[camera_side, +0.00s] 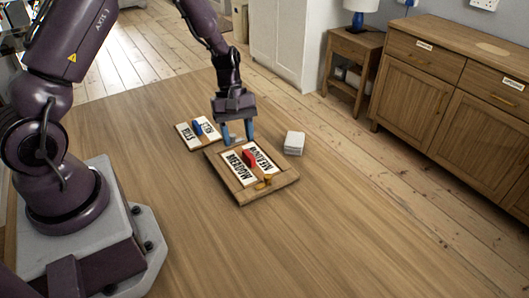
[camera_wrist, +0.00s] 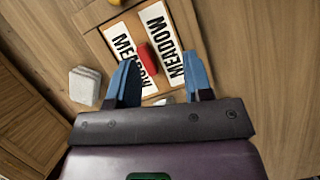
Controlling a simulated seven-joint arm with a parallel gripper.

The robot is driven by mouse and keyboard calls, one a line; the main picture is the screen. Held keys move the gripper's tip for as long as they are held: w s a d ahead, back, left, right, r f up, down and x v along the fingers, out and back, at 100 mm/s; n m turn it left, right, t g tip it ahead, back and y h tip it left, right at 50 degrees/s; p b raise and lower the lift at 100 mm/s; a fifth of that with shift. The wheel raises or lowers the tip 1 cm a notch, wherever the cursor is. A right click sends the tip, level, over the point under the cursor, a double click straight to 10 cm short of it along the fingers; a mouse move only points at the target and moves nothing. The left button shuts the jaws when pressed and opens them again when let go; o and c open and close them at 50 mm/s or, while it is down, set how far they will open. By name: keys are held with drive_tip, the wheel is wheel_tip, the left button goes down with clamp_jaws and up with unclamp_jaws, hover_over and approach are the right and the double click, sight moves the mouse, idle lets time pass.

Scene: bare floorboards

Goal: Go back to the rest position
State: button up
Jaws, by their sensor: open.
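My gripper (camera_side: 237,136) has blue fingers, spread apart, and points down at the far edge of a wooden tray (camera_side: 275,192). In the wrist view the two fingers of my gripper (camera_wrist: 160,62) stand apart with nothing seen clasped between them. A red block (camera_side: 248,158) lies between the cards and also shows in the wrist view (camera_wrist: 146,57). Whether the fingers touch the tray I cannot tell.
A smaller board (camera_side: 193,147) with white cards and a blue block (camera_side: 197,128) lies left of the tray. A white stack (camera_side: 294,143) sits to its right. Small yellow-orange pieces (camera_side: 266,179) are at the tray's near end. The floor in front is clear; cabinets (camera_side: 440,90) stand behind right.

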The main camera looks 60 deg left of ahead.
drive_tip(key=s+d+r+m+t+y, duration=0.1)
drive_tip(key=s+d+r+m+t, duration=0.1)
drive_tip(key=s+r+m, duration=0.3)
drive_tip(key=s+d+r+m+t+y, duration=0.2)
drive_tip(key=s+r+m, duration=0.3)
drive_tip(key=r, duration=0.7)
drive_tip(key=s+d+r+m+t+y, duration=0.1)
drive_tip(key=s+d+r+m+t, duration=0.1)
drive_tip(key=s+r+m, duration=0.3)
wheel_tip(320, 180, up, 4)
drive_tip(key=shift+s+d+f+t, duration=0.2)
drive_tip(key=shift+s+d+t, duration=0.15)
drive_tip(key=shift+d, duration=0.55)
